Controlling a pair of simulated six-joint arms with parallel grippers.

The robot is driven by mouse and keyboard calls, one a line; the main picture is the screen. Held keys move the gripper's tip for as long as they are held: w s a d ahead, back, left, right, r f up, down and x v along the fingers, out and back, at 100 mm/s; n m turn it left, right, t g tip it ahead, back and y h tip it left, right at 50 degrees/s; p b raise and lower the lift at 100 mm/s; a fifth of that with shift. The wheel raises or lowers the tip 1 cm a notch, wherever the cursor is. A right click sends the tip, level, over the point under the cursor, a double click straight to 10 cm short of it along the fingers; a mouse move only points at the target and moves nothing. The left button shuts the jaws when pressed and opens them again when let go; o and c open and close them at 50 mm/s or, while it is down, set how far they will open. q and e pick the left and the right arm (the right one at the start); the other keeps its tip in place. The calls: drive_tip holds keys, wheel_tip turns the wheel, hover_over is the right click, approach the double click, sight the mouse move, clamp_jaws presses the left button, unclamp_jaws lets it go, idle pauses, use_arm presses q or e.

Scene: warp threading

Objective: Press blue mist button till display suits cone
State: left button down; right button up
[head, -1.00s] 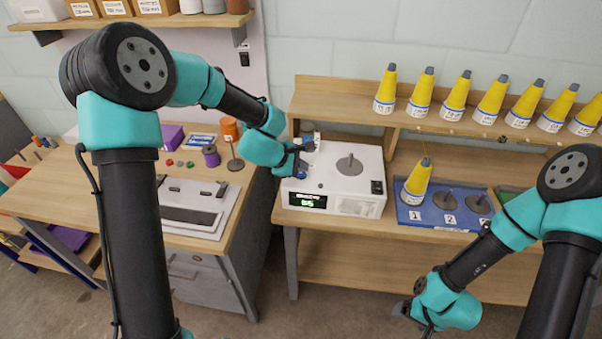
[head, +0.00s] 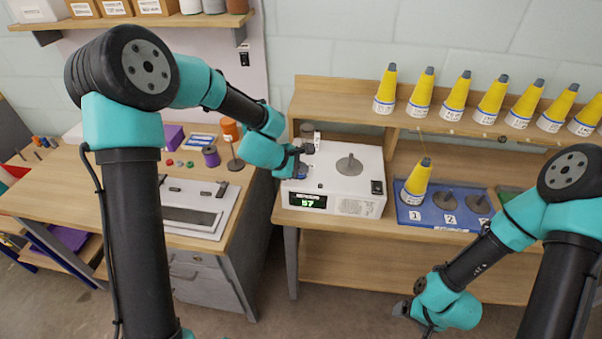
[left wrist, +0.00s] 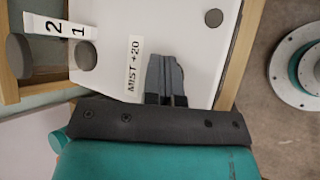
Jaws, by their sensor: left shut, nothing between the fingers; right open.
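The white machine (head: 345,165) stands on the wooden bench, with a display (head: 307,201) on its front showing green digits that look like 57. My left gripper (head: 301,172) is shut and empty at the machine's left side. In the left wrist view its fingertips (left wrist: 165,68) are over the white top, beside a "MIST +20" label (left wrist: 133,65). The blue mist button is not clearly seen; the fingers may cover it, and contact cannot be told. My right gripper (head: 404,308) is open, low at the front.
Several yellow cones (head: 455,95) stand on the shelf above the bench. The left table (head: 60,185) holds spools and a flat white device.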

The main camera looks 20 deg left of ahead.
sight(301, 175)
use_arm(q)
drive_tip(key=shift+r, duration=0.85)
drive_tip(key=shift+r, duration=0.15)
drive_tip(key=shift+r, duration=2.4)
drive_tip(key=shift+f, duration=0.1)
